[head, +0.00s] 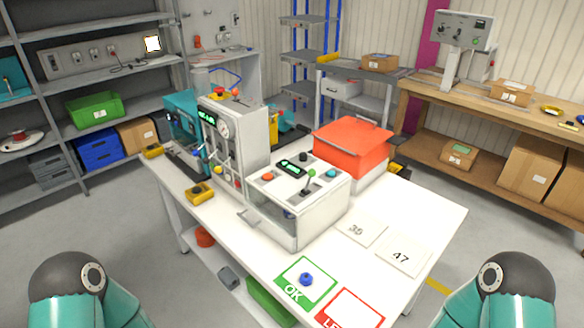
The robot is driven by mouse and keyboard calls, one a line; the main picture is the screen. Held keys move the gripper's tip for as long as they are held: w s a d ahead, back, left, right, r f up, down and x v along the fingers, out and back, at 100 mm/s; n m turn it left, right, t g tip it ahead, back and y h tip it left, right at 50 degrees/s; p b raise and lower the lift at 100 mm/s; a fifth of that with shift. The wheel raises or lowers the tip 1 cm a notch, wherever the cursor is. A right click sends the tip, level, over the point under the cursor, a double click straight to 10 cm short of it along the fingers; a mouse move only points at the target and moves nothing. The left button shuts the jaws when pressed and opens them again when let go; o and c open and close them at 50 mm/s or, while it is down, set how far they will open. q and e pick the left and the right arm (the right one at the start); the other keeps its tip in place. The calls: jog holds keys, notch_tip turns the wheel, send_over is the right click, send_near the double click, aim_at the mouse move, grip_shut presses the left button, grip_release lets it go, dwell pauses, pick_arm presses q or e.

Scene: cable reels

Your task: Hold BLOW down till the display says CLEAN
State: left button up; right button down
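A tall grey machine (240,140) stands on the white table, with a small display (207,117) in green characters that I cannot read for certain, a dial and several knobs. In front of it is a low white box unit (297,205) with a clear front. Its top has a dark display (291,167) with green marks too small to read, an orange button (268,176), a teal button (331,173) and a green-topped lever (310,176). I cannot make out the label BLOW on any control. Only my arm links show at the lower corners; both grippers are out of view.
An orange-lidded box (352,147) stands behind the box unit. Cards marked 35 (361,230) and 47 (403,257), a green OK mat (323,288) with a blue knob (306,279), and a red-bordered mat (352,308) lie in front. Yellow-and-black pieces (199,193) sit along the left edge.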

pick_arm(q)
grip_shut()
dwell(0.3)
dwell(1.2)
